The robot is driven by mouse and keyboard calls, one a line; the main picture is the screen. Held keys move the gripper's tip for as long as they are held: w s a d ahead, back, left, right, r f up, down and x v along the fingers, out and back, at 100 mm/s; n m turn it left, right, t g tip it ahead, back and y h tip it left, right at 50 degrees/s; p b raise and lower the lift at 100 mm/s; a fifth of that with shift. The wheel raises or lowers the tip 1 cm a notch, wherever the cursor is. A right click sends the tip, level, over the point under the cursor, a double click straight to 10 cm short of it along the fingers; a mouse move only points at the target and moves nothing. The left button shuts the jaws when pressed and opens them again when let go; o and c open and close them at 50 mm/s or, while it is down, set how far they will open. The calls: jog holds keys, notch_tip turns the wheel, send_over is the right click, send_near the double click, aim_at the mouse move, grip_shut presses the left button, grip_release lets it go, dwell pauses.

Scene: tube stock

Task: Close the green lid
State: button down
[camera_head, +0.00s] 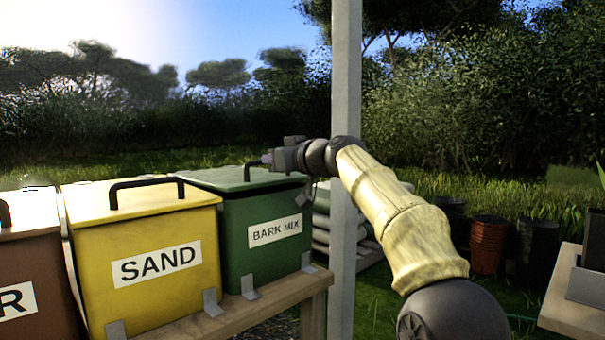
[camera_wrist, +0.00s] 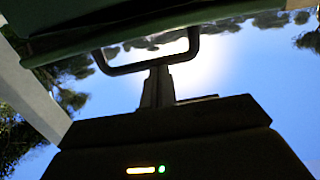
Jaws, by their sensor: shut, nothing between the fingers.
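The green lid (camera_head: 215,179) lies flat, or nearly so, on top of the green bin labelled BARK MIX (camera_head: 237,223). My gripper (camera_head: 268,159) is shut and empty, right at the handle above the lid. In the wrist view the shut fingers (camera_wrist: 158,85) point at the handle bar (camera_wrist: 120,69), with the dark green lid (camera_wrist: 110,38) beyond. Whether the fingers touch the handle is unclear.
A yellow SAND bin (camera_head: 150,283) and a brown bin (camera_head: 30,260) stand left of it on a wooden bench (camera_head: 268,312). A grey post (camera_head: 345,100) rises close beside my arm. Stacked bags (camera_head: 322,222) lie behind it, and pots (camera_head: 488,245) stand at right.

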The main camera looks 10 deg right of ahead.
jog(key=s+d+f+b, duration=0.3)
jog(key=s+d+b, duration=0.1)
jog(key=s, duration=0.3)
jog(key=shift+s+d+f+b, duration=0.35)
jog(key=shift+s+d+f, duration=0.05)
jog(key=shift+d, duration=0.4)
jog(key=shift+w, duration=0.1)
